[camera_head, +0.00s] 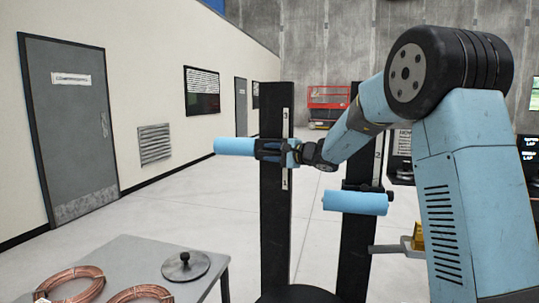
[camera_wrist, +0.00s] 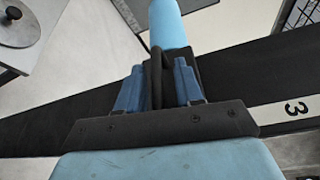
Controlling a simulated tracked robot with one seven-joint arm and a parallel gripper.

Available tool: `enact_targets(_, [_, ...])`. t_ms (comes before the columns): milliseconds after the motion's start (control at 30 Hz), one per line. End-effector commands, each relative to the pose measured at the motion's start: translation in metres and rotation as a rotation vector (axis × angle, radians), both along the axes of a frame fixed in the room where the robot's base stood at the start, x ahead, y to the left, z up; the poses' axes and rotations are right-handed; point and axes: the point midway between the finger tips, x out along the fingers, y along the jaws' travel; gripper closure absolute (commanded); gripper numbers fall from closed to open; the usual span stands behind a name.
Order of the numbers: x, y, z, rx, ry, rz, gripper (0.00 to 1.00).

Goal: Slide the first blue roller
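The first light blue roller (camera_head: 233,146) sticks out to the left of the black post (camera_head: 277,220) marked 3 and 1. In the wrist view the roller (camera_wrist: 167,25) lies straight ahead, beyond a dark bracket (camera_wrist: 154,75). My gripper (camera_head: 268,151) is at the post, at the roller's right end. In the wrist view its two blue fingers (camera_wrist: 158,65) stand apart, one on each side of the dark bracket. I cannot tell whether they touch it. A second blue roller (camera_head: 355,202) is on another black post (camera_head: 356,250) to the right, lower down.
A grey table (camera_head: 130,255) at the lower left holds copper coils (camera_head: 70,285) and a round disc with a knob (camera_head: 185,267). A red lift (camera_head: 330,103) stands far back. The floor left of the posts is clear.

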Motion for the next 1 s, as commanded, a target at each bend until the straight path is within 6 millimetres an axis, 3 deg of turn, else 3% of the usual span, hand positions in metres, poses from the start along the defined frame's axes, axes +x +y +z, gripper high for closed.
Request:
enact_targets(367, [-0.004,-0.007,-0.001,-0.001,0.002,-0.002,0.62])
enact_targets(1000, [-0.065,-0.098,0.008,-0.001,0.002,-0.003,0.62])
